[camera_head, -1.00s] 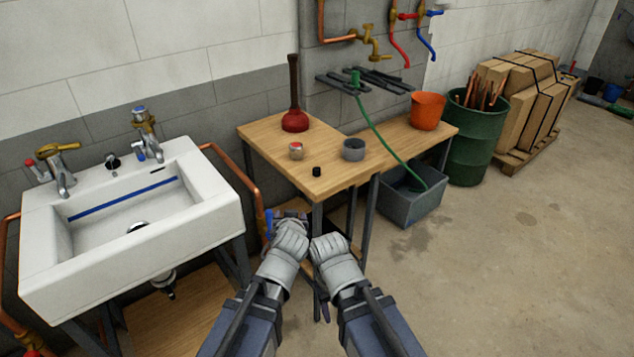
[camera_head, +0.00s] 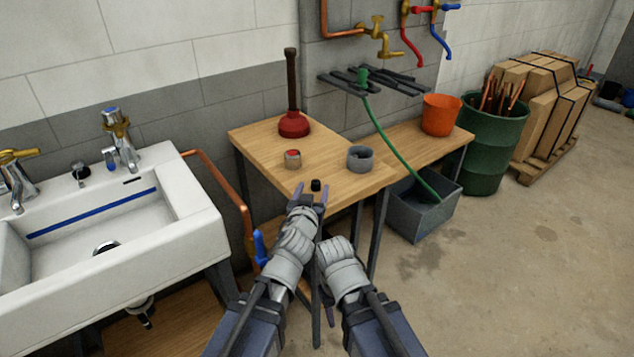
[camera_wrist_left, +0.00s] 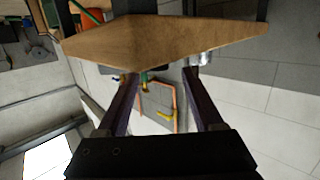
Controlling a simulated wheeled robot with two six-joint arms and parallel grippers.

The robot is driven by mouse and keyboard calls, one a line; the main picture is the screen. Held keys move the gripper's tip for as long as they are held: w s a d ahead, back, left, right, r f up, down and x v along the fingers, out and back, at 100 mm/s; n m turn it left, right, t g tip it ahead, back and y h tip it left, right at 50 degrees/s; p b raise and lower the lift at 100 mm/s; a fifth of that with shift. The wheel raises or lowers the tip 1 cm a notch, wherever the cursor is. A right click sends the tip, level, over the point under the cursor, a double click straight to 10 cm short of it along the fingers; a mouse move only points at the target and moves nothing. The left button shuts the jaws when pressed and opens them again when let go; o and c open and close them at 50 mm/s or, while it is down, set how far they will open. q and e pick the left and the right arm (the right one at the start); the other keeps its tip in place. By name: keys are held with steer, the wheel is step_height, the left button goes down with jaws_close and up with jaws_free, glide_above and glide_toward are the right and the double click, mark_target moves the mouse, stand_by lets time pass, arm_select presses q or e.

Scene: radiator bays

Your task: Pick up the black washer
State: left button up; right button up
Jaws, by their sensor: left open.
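The small black washer (camera_head: 316,185) sits on the near part of the wooden table (camera_head: 345,190) in the head view. My left gripper (camera_head: 310,190) is open, with its two fingers pointing toward the washer at the table's near edge. In the head view the washer shows between the fingertips, near the right one; contact cannot be told. In the left wrist view the open fingers (camera_wrist_left: 156,76) have nothing between them, and I cannot make out the washer there. My right arm's wrist (camera_head: 338,258) is beside the left one, lower; its jaws are not clear.
An orange bucket (camera_head: 440,115) is at the right. A white sink (camera_head: 180,225) is at the left.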

mark_target(317, 180)
arm_select(q)
steer(key=shift+b+x, duration=0.6)
steer(key=shift+x, duration=3.35)
steer(key=shift+s, duration=0.1)
jaws_close()
